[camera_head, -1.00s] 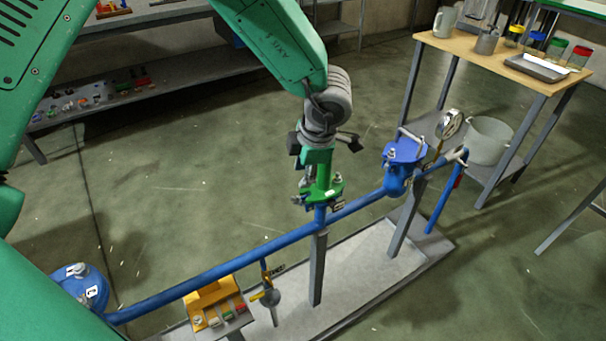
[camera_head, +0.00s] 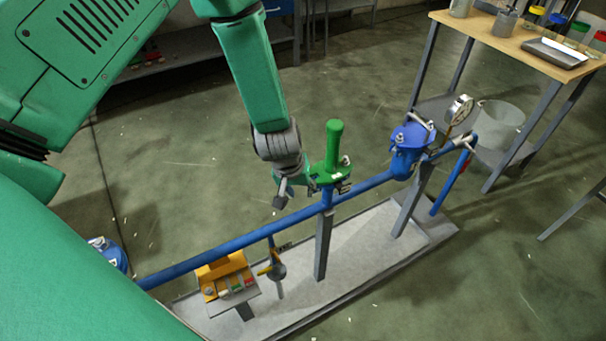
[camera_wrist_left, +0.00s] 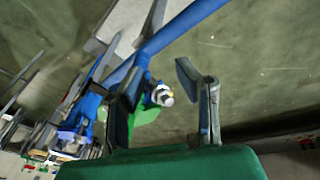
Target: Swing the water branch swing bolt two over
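The green branch fitting (camera_head: 333,150) stands on the blue water pipe (camera_head: 245,240), with its green column upright. Small swing bolts (camera_head: 345,162) sit around its flange; I cannot read which is number two. My left gripper (camera_head: 281,198) is at the left side of this flange, pointing down. In the left wrist view, my left gripper (camera_wrist_left: 168,92) has its two fingers apart. A silver bolt end (camera_wrist_left: 162,95) shows between them, nearer the left finger, with the green flange (camera_wrist_left: 146,112) partly hidden behind that finger. I cannot tell whether they touch. My right gripper is not in view.
A blue fitting (camera_head: 410,150) and a pressure gauge (camera_head: 459,109) are to the right along the pipe. A yellow valve block (camera_head: 222,272) and a small valve (camera_head: 272,268) are below left. A wooden-topped bench (camera_head: 505,37) stands at the back right. Open floor lies behind the pipe.

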